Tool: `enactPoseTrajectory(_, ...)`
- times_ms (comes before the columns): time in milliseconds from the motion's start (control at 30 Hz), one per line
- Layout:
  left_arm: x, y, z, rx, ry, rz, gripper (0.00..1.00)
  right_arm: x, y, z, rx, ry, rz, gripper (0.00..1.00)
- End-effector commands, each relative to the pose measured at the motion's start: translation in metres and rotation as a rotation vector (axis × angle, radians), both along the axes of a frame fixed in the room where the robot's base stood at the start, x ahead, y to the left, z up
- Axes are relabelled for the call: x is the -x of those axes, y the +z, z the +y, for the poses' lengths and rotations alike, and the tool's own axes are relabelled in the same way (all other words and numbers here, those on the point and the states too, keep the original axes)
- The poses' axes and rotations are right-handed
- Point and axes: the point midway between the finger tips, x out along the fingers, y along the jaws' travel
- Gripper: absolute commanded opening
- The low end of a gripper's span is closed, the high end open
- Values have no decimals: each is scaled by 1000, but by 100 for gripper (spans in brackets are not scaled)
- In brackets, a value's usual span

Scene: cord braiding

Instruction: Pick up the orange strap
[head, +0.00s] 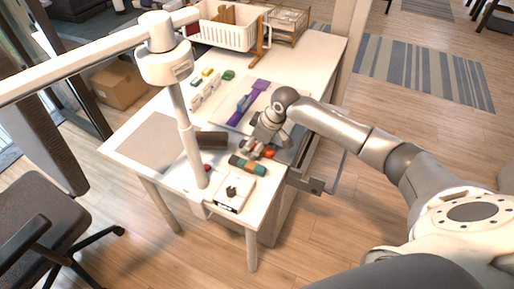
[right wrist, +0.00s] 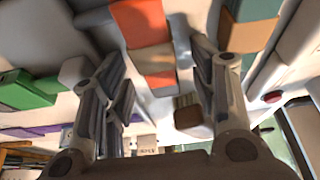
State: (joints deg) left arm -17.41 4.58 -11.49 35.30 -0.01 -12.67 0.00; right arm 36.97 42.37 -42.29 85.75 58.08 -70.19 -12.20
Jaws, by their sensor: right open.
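The orange strap shows in the head view as a small orange patch (head: 270,154) on the table near its front right part. My right gripper (head: 257,149) is low over the table just beside this patch and partly hides it. In the right wrist view, an orange piece (right wrist: 141,22) lies ahead of and between the spread fingers of my right gripper (right wrist: 157,72). The fingers are apart and hold nothing that I can see. Whether they touch the strap I cannot tell. My left gripper is in neither view.
A green, brown-banded roll (head: 247,164) lies in front of the gripper. A purple strap (head: 247,103) lies behind. A white basket (head: 228,32) stands at the back. The grey mat (head: 150,143) is clear.

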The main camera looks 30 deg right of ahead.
Motion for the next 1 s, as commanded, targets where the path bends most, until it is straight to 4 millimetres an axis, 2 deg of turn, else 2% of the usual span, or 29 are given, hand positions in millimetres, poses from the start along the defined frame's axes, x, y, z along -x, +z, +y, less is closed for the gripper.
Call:
enactPoseTrajectory(233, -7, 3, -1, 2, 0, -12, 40, 0, -2, 0, 0, 0, 0, 54)
enactPoseTrajectory(633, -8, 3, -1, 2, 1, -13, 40, 1, -3, -1, 3, 0, 2, 4)
enactPoseTrajectory(1000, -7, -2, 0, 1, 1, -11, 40, 1, -3, -2, 5, -2, 4, 4)
